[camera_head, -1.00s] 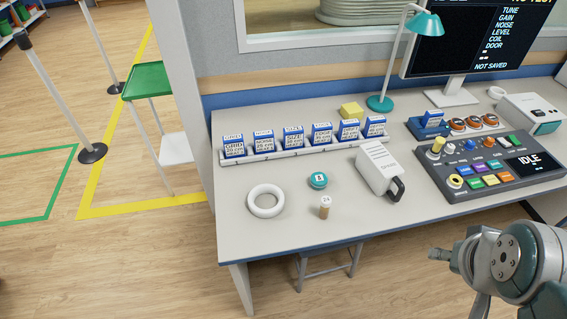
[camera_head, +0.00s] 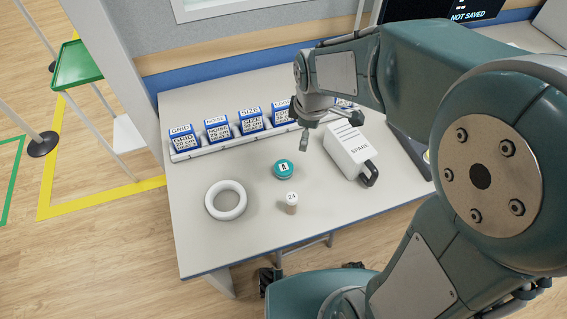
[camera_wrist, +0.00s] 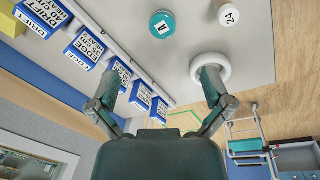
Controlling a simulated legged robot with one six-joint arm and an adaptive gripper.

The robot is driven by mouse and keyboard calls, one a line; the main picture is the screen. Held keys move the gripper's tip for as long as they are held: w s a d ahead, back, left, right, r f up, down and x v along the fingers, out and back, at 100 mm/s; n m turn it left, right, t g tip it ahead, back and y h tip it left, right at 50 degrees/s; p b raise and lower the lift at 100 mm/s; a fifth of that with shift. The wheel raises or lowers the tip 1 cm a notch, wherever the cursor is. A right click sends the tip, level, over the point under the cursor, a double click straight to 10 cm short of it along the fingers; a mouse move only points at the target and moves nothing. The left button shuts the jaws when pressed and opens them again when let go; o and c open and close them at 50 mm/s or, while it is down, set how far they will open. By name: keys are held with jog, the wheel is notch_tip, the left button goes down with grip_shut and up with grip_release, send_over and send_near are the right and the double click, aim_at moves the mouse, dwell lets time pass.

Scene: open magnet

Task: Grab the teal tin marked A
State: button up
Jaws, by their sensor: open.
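The teal tin marked A (camera_head: 283,169) is small and round with a white lid label. It sits on the desk between the white ring and the SPARE box. In the wrist view the teal tin (camera_wrist: 162,25) is near the top, beyond the fingertips. My gripper (camera_head: 304,136) is above the desk, to the upper right of the tin and apart from it. In the wrist view my gripper (camera_wrist: 160,75) has its two fingers spread wide with nothing between them.
A white ring (camera_head: 226,200), a small cylinder marked 24 (camera_head: 291,203) and a white SPARE box (camera_head: 349,152) stand near the tin. A rack of blue and white boxes (camera_head: 250,119) runs along the back. Bare desk (camera_head: 200,255) lies at the front left.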

jog(key=w+a+f+n+g, duration=0.25)
jog(key=a+f+n, duration=0.3)
jog(key=f, duration=0.35)
send_over(284, 167)
jog(key=shift+n+t, duration=0.25)
jog(key=shift+t, duration=0.2)
notch_tip(284, 167, down, 5)
jog(key=shift+s+d+f, duration=0.1)
jog(key=shift+d+f, duration=0.05)
jog(key=shift+w+a+f, duration=0.1)
jog(key=shift+f, duration=1.4)
jog(key=shift+w+a+f, duration=0.1)
jog(key=shift+f, duration=1.35)
jog(key=c, duration=1)
